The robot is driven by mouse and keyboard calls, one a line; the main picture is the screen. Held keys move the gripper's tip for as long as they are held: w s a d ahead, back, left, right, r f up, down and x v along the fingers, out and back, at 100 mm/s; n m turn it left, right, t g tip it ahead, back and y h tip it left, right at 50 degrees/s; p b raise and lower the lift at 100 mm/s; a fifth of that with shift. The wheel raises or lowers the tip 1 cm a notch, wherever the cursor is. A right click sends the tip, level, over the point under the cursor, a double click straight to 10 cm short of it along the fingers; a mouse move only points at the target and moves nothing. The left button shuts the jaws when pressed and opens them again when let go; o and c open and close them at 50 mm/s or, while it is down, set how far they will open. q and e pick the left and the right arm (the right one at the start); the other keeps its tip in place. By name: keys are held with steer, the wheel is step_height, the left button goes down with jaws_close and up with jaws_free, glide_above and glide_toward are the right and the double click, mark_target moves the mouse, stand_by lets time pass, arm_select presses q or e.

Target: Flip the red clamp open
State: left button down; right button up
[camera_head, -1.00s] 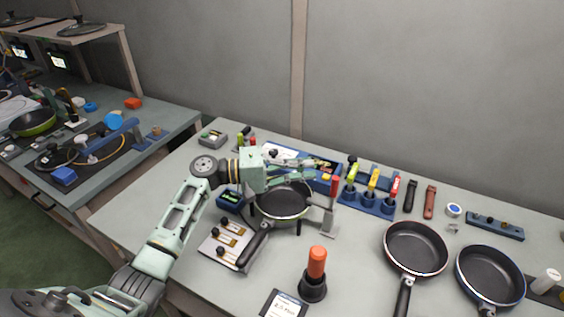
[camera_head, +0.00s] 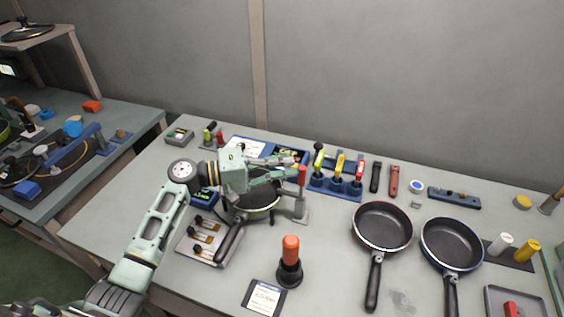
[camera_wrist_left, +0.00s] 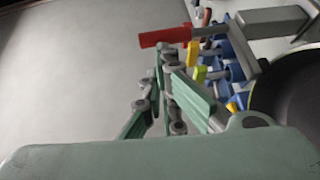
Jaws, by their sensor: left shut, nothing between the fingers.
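The clamp has an upright red handle (camera_head: 302,175) on a grey metal base (camera_head: 297,212), at the right side of the green pan (camera_head: 262,199) in its stand. My left gripper (camera_head: 291,170) reaches over this pan from the left, its fingertips just left of the red handle. The gripper is shut and empty. In the left wrist view the fingertips (camera_wrist_left: 166,55) are close to the red handle (camera_wrist_left: 165,37); I cannot tell whether they touch it. The grey clamp arm (camera_wrist_left: 270,21) runs to the right. My right gripper is not in view.
A blue rack (camera_head: 336,186) with several coloured-handled tools stands behind and right of the clamp. An orange-handled tool (camera_head: 290,252) stands in front. Two dark pans (camera_head: 382,228) (camera_head: 452,245) lie to the right. Bare table lies between the clamp and these pans.

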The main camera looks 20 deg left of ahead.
arm_select(q)
steer(key=shift+d+r+y+p, duration=0.15)
steer(key=shift+d+y+p, duration=0.15)
steer(key=shift+p, duration=0.1)
steer(key=d+m+g+y+p, duration=0.1)
steer(key=d+y+p, duration=0.3)
steer(key=d+p, duration=0.4)
steer(key=shift+s+d+m+g, duration=0.2)
steer(key=shift+d+m+g, duration=0.2)
steer(key=shift+d+m, duration=0.45)
stand_by(0.4)
